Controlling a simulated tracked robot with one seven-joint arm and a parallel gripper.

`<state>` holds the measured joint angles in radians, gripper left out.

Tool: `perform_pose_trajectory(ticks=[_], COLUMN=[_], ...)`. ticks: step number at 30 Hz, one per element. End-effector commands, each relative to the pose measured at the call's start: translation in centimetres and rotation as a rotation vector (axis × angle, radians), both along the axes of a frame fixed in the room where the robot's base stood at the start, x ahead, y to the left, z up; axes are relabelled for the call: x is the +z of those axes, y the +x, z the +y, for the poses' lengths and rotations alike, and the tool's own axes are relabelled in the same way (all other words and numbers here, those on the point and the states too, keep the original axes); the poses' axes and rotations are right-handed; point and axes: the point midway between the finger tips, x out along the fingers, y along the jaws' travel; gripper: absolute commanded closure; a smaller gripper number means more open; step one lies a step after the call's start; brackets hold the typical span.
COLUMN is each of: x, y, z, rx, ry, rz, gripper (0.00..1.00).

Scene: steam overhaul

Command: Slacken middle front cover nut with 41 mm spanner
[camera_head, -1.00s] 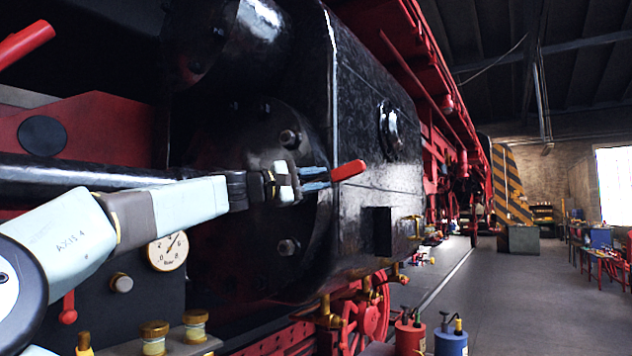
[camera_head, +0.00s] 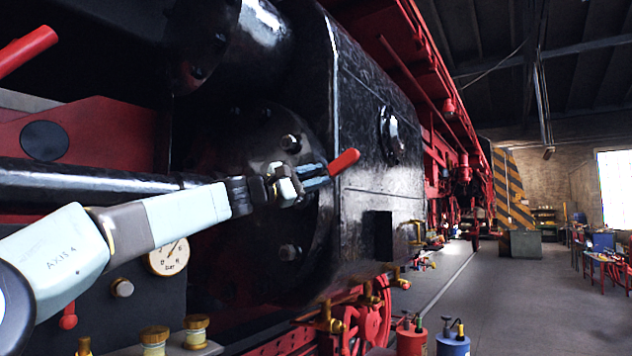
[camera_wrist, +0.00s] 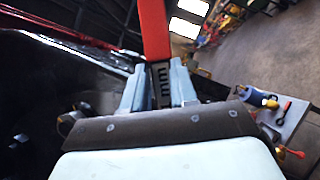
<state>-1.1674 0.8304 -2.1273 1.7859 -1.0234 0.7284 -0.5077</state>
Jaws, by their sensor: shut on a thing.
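My gripper (camera_head: 316,180) is shut on a red-handled tool, taken to be the 41 mm spanner (camera_head: 344,162), in front of the round black front cover (camera_head: 262,225). The red handle sticks out beyond the fingers, up and to the right. In the wrist view the red handle (camera_wrist: 153,30) rises from between the two fingers (camera_wrist: 160,88). The spanner's jaw end is hidden. One cover nut (camera_head: 290,143) shows above the gripper and another (camera_head: 289,252) below it. The middle nut is not visible; the gripper covers that area. I cannot tell whether the spanner is on it.
The black cylinder block (camera_head: 375,150) stands right behind the gripper. A piston rod (camera_head: 90,178) runs in from the left. A pressure gauge (camera_head: 169,257) and brass fittings (camera_head: 197,330) are below my arm. Red and blue canisters (camera_head: 452,340) stand low right. The aisle floor (camera_head: 500,300) is open.

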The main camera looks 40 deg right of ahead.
Motion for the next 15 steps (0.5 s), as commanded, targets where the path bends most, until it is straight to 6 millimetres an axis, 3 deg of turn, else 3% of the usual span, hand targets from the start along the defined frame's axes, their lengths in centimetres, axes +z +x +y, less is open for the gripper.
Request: perform_pose_trajectory(ticks=[15], x=[0.89], y=[0.54], z=[0.31], rx=[0.002], ry=[-0.038], rz=[0.091], gripper=[1.00])
